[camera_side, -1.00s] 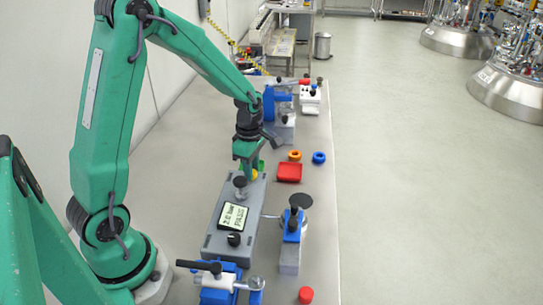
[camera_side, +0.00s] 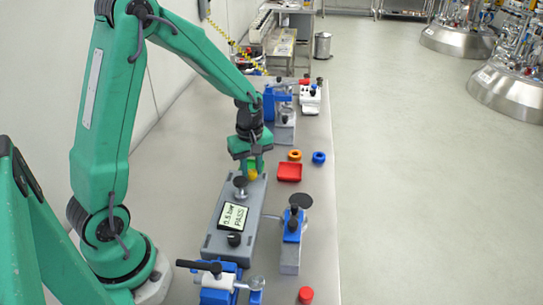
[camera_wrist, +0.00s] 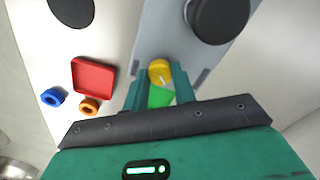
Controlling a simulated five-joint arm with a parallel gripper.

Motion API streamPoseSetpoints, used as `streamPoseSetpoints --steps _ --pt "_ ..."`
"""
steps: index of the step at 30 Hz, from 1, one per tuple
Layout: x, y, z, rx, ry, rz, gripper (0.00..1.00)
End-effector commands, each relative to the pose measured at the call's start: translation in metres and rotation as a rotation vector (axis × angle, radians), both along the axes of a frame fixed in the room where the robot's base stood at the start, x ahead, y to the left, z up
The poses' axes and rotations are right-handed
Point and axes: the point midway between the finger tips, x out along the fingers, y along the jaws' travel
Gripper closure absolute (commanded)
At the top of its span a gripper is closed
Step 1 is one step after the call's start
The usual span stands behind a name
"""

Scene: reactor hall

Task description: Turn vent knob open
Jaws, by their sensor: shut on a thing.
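The yellow vent knob (camera_side: 253,174) sits at the far end of a grey test box (camera_side: 213,243). My gripper (camera_side: 252,168) points down over it, its fingers on either side of the knob. In the wrist view the yellow knob (camera_wrist: 158,68) with a pale pointer mark shows between the two green fingers, and my gripper (camera_wrist: 158,82) is shut on it. A bright green patch (camera_wrist: 160,96) shows just below the knob; I cannot tell what it is. The box's display (camera_side: 234,217) reads 0.5 bar PASS.
A black-topped knob (camera_side: 240,182) stands on the box close to my gripper. A blue clamp stand (camera_side: 293,226) is to the right. A red tray (camera_side: 289,172), orange ring (camera_side: 294,155) and blue ring (camera_side: 319,157) lie nearby. A red cap (camera_side: 306,295) is in front.

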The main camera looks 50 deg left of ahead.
Motion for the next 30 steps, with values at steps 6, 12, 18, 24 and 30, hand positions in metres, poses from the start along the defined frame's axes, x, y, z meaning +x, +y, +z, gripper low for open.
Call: streamPoseSetpoints --steps 6,12,18,24,30 --pt "0.0001 0.0 0.0007 0.0 0.0 -0.207 0.96" --pt "0.0002 0.0 0.0008 0.0 0.0 -0.397 0.96" --pt "0.0003 -0.0002 0.0009 0.0 0.0 -0.587 0.96" --pt "0.0003 -0.0002 0.0009 0.0 0.0 -0.776 0.96" --pt "0.0004 -0.0003 0.001 0.0 0.0 -0.966 0.96"
